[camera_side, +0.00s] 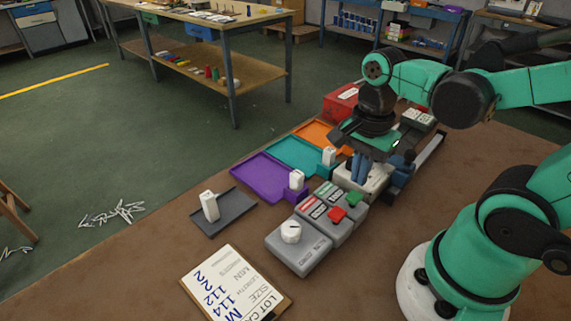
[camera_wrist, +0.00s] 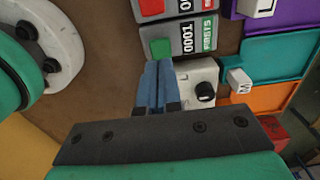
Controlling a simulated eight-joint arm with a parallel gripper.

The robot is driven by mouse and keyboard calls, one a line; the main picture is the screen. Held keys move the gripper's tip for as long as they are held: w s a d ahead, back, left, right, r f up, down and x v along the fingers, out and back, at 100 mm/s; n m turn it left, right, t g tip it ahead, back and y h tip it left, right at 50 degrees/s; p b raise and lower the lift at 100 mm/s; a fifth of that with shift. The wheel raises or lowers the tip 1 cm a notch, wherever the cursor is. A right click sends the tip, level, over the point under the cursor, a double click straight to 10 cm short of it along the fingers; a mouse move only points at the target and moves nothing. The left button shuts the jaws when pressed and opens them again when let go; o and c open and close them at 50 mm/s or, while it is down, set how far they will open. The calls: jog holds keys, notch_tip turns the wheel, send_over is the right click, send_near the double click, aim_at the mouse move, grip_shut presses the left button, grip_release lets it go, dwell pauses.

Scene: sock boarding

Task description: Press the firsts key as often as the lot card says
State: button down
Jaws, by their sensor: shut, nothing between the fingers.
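The green firsts key (camera_side: 354,198) sits on a grey counter box (camera_side: 346,227). In the wrist view the green key (camera_wrist: 160,48) is beside a counter window (camera_wrist: 188,38) reading 0001, labelled FIRSTS. My gripper (camera_side: 358,183) is shut and empty, its blue fingers pointing down just behind the green key. In the wrist view the fingertips (camera_wrist: 157,63) are right at the key's near edge; I cannot tell whether they touch it. The lot card (camera_side: 235,285) lies on a clipboard at the front, partly cut off; M, 114 and 112 show on it.
A red key (camera_side: 337,214) is next to the green one. A grey box with a white knob (camera_side: 290,233) stands in front. Purple (camera_side: 258,177), teal (camera_side: 285,153) and orange (camera_side: 318,132) trays lie to the left, with a dark tray (camera_side: 222,217) nearer. A white box with a black knob (camera_wrist: 205,91) is beside my fingers.

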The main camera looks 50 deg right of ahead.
aim_at(356, 196)
jog(key=shift+f, duration=1.5)
jog(key=shift+f, duration=1.2)
jog(key=shift+r, duration=0.15)
notch_tip(356, 196, up, 14)
jog(key=shift+w, duration=0.1)
